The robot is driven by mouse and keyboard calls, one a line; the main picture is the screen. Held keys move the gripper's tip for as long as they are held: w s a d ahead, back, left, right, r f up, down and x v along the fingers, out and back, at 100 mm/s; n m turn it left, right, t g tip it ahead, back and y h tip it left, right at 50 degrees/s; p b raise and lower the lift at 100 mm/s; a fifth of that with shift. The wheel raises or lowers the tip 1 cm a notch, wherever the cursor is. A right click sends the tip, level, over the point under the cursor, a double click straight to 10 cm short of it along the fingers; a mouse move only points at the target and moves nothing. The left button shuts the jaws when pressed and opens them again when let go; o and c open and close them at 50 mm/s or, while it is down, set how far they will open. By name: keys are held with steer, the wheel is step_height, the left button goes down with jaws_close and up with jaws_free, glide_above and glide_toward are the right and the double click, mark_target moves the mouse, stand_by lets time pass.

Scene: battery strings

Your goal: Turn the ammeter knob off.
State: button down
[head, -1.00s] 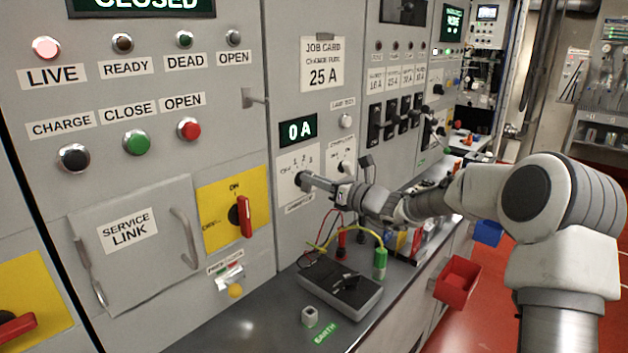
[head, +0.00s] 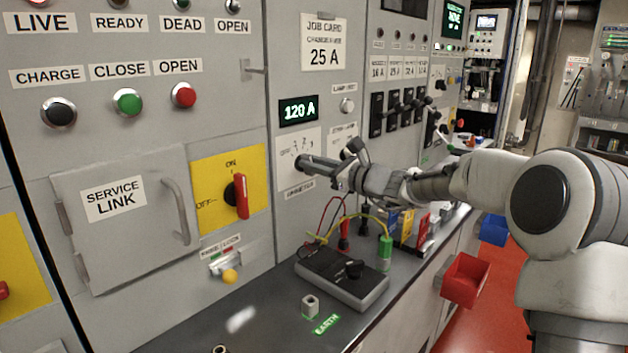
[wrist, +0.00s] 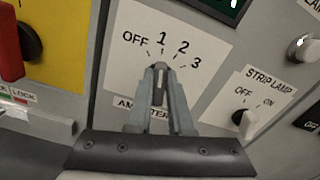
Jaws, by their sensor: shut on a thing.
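The ammeter knob (wrist: 159,82) is on a white plate (wrist: 128,72) marked OFF, 1, 2, 3 in the wrist view. My gripper (wrist: 160,70) is shut on the knob, one finger on each side, and hides most of it. The fingers line up roughly toward the 1 mark; the knob's own pointer is hard to make out. In the head view my gripper (head: 302,162) reaches the same plate from the right. The green display (head: 298,110) above it reads 120 A.
A strip lamp switch (wrist: 245,118) is close on the right of the plate. A red handle on a yellow plate (head: 207,177) is to the left. Below, a dark meter box (head: 328,282) with leads stands on the bench. A job card (head: 323,45) reads 25 A.

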steer(key=n+b, duration=0.3)
steer(key=b, duration=0.2)
steer(key=n+b, duration=0.2)
steer(key=shift+s+a+f+n, duration=0.15)
steer(key=shift+s+f+n, duration=0.05)
steer(key=shift+f+n, duration=0.1)
steer(key=shift+r, duration=0.15)
steer(key=c, duration=0.8)
jaws_free()
steer(key=p+v, duration=0.1)
steer(key=v, duration=1.6)
steer(key=shift+s, duration=0.15)
